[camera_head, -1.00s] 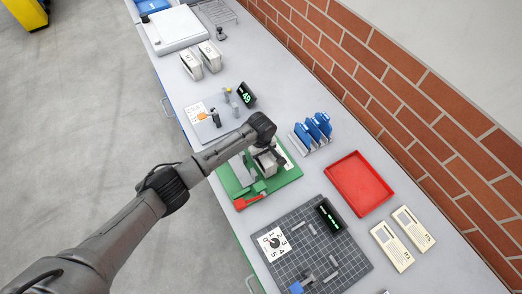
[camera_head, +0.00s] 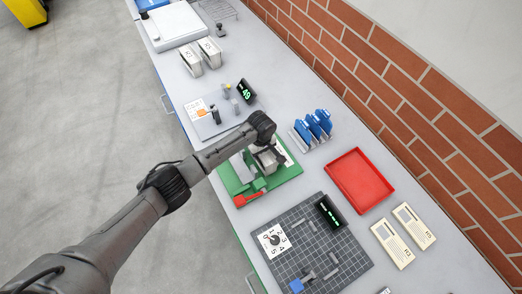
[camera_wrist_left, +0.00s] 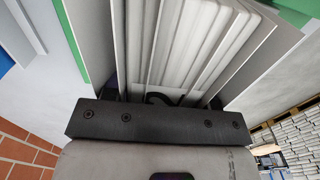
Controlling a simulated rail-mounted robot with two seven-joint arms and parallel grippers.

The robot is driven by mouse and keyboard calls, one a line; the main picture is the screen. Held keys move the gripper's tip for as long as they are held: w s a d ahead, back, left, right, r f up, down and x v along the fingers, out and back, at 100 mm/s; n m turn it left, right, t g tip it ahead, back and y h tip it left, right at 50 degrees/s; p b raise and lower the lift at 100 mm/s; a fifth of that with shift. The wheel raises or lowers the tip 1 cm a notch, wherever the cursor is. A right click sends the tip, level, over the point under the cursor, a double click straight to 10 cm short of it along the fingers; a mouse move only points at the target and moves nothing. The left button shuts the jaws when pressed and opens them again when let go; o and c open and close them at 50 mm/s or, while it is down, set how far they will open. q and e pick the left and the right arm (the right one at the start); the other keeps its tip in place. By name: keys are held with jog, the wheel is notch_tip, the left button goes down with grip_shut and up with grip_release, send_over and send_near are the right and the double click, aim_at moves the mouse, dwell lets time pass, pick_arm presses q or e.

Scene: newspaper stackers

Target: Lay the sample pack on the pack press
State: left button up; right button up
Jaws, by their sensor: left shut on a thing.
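The pack press (camera_head: 287,174) is a green base with grey upright plates and a red handle (camera_head: 247,200), in the middle of the bench in the head view. My left gripper (camera_head: 266,158) is over the press, pointing down. It is shut on the sample pack, a pale, folded stack. In the left wrist view the pack (camera_wrist_left: 190,45) shows as white layered folds between grey plates, with green edges of the press at both sides. The arm hides part of the press. I cannot tell whether the pack touches its bed. My right gripper is not in view.
A red tray (camera_head: 360,181) and a blue rack (camera_head: 312,128) stand to the right of the press. A dark gridded mat (camera_head: 345,252) with a display (camera_head: 329,212) lies in front. Two cream cards (camera_head: 392,243) lie at the right. A brick wall (camera_head: 400,90) borders the bench.

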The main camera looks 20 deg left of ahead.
pick_arm(q)
jog(key=shift+f, duration=0.45)
jog(key=o, duration=1.4)
jog(key=shift+f, duration=0.1)
notch_tip(320, 180, up, 14)
jog(key=shift+p, duration=0.35)
